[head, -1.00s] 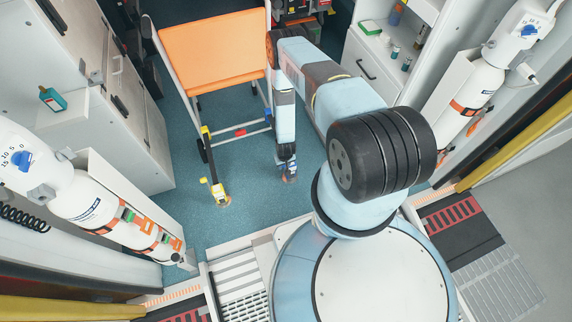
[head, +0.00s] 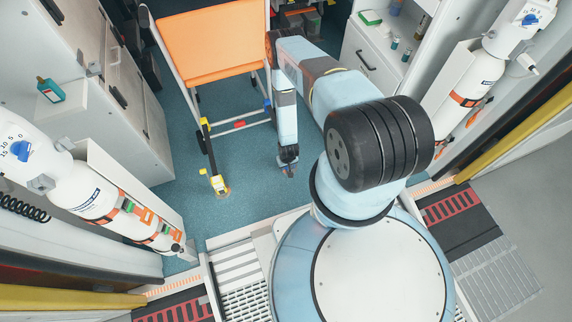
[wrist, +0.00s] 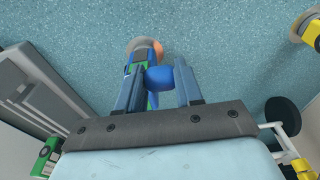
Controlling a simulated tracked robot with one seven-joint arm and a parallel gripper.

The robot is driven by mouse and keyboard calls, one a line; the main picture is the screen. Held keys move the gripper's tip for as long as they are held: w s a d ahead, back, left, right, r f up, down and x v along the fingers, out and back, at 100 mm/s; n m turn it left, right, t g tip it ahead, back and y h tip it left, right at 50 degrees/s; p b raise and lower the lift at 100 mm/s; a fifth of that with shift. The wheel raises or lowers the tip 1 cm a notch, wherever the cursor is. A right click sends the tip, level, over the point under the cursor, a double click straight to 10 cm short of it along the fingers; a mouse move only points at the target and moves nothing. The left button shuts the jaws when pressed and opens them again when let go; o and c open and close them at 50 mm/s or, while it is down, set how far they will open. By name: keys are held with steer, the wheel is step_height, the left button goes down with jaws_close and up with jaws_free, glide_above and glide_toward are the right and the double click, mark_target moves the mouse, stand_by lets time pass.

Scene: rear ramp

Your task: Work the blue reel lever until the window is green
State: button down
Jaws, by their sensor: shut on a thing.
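The blue lever (wrist: 158,78) shows between the fingers of my gripper (wrist: 160,90) in the wrist view, and my gripper is shut on it. The reel body (wrist: 142,56) is beside and behind the left finger, on the teal floor, with a round grey and orange base. A green patch shows on the body near the left finger; I cannot tell if it is the window. In the head view my gripper (head: 288,168) points down close to the floor and hides most of the reel.
An orange-seated wheeled chair (head: 212,45) stands behind, left of my arm. A yellow and black strap reel (head: 218,184) sits on the floor to the left. White cabinets (head: 110,75) and gas cylinders (head: 95,200) line the sides. Floor between is clear.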

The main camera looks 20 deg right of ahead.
steer(key=shift+d, duration=0.1)
steer(key=c, duration=0.7)
jaws_free()
steer(key=shift+r, duration=0.1)
steer(key=r, duration=0.4)
steer(key=s+r, duration=0.1)
steer(key=r, duration=0.8)
steer(key=shift+s+r, duration=0.25)
steer(key=shift+s, duration=0.05)
